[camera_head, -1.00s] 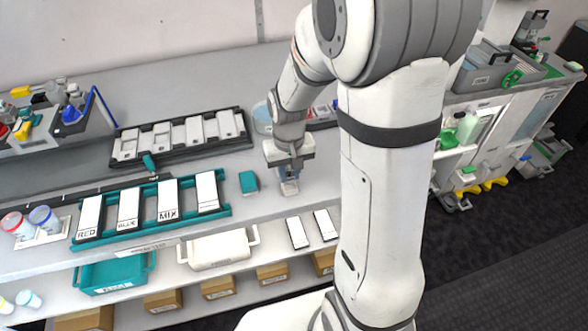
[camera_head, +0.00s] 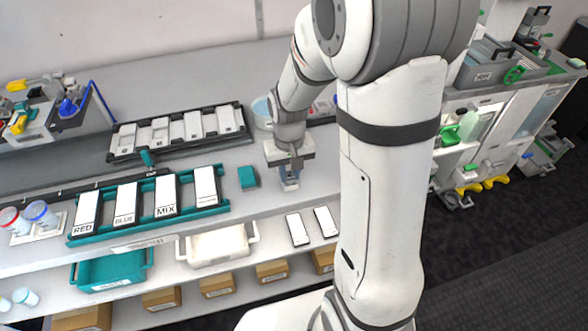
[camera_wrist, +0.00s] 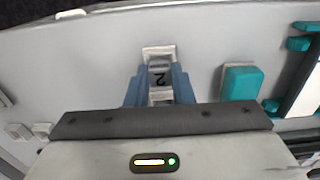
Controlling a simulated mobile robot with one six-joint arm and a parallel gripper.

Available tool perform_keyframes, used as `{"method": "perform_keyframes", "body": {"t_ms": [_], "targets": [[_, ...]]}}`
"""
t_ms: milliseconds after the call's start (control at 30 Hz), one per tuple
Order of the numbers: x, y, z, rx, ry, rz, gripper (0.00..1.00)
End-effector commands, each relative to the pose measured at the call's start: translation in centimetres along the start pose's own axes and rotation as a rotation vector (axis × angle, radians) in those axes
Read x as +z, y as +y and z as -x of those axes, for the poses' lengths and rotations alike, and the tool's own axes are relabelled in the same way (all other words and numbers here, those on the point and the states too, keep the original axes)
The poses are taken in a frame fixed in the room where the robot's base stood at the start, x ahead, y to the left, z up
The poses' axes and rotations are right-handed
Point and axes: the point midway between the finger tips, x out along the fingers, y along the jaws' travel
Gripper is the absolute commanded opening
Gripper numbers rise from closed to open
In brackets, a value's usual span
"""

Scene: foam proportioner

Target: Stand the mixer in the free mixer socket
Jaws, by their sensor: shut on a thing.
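My gripper (camera_head: 289,184) is low over the bench, right of the teal block. In the wrist view its two blue fingers (camera_wrist: 160,88) are closed around a small pale grey part (camera_wrist: 159,54) marked with a dark 2. This part is probably the mixer; most of its body is hidden between the fingers. I cannot tell whether it touches the bench. A teal rack (camera_head: 225,206) labelled RED, BLUE and MIX stands left of my gripper, with white panels in its slots. I cannot make out which place is the free mixer socket.
A teal block (camera_head: 247,177) lies close left of my gripper and shows in the wrist view (camera_wrist: 240,83). A black rack (camera_head: 110,155) with white panels stands behind. Red and blue-topped cups (camera_head: 40,213) stand at far left. A lower shelf holds a white bin (camera_head: 218,243) and a teal bin (camera_head: 112,272).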

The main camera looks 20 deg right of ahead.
Motion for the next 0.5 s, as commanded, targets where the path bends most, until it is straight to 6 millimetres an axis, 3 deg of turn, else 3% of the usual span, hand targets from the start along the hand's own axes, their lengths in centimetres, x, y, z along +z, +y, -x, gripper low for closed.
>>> {"method": "perform_keyframes", "body": {"t_ms": [167, 200, 500], "targets": [[0.00, 0.02, 0.05, 0.000, 0.000, -0.001, 0.00], [0.00, 0.03, 0.06, 0.000, 0.000, -0.001, 0.23], [0.00, 0.05, 0.05, 0.000, 0.000, -0.001, 0.46]]}}
